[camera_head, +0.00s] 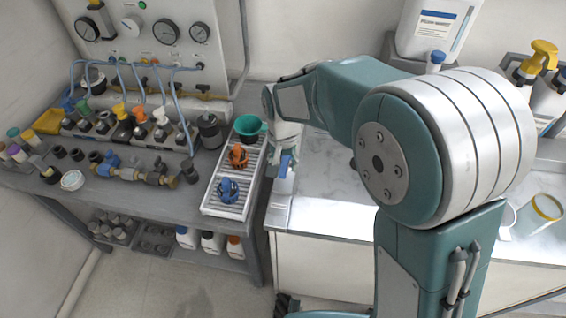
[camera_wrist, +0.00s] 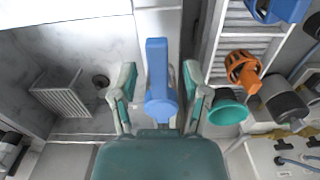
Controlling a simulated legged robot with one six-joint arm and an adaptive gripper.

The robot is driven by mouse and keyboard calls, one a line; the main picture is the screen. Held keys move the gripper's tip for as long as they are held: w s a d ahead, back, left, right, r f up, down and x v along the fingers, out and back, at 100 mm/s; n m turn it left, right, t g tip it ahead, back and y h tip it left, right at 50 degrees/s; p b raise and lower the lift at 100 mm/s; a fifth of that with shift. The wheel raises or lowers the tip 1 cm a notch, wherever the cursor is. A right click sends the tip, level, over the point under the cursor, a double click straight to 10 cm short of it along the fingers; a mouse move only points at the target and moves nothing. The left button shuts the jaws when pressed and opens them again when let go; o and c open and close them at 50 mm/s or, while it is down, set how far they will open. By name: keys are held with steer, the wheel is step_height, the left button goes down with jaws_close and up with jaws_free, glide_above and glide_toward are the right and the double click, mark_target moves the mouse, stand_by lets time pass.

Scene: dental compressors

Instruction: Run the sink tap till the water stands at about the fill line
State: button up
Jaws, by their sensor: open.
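A blue lever (camera_wrist: 157,70), which looks like the tap handle, stands between the two fingers of my gripper (camera_wrist: 158,84) in the wrist view. The fingers are open, with a gap on each side of the lever. In the head view the blue lever (camera_head: 285,164) shows just below my gripper (camera_head: 284,148), at the left edge of the counter. A grey sink basin (camera_wrist: 45,60) with a round dark drain (camera_wrist: 100,81) lies left of the lever in the wrist view. I see no water stream and no fill line. My arm hides part of the counter.
A white drain rack (camera_head: 212,203) with an orange fitting (camera_head: 238,156), a blue fitting (camera_head: 229,190) and a green funnel (camera_head: 249,125) stands left of my gripper. A gauge panel (camera_head: 150,45) is behind. A clear yellow-rimmed cup (camera_head: 540,214) lies at right. A ribbed block (camera_wrist: 62,97) is by the sink.

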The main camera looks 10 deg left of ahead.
steer(key=shift+f, duration=0.1)
jaws_close()
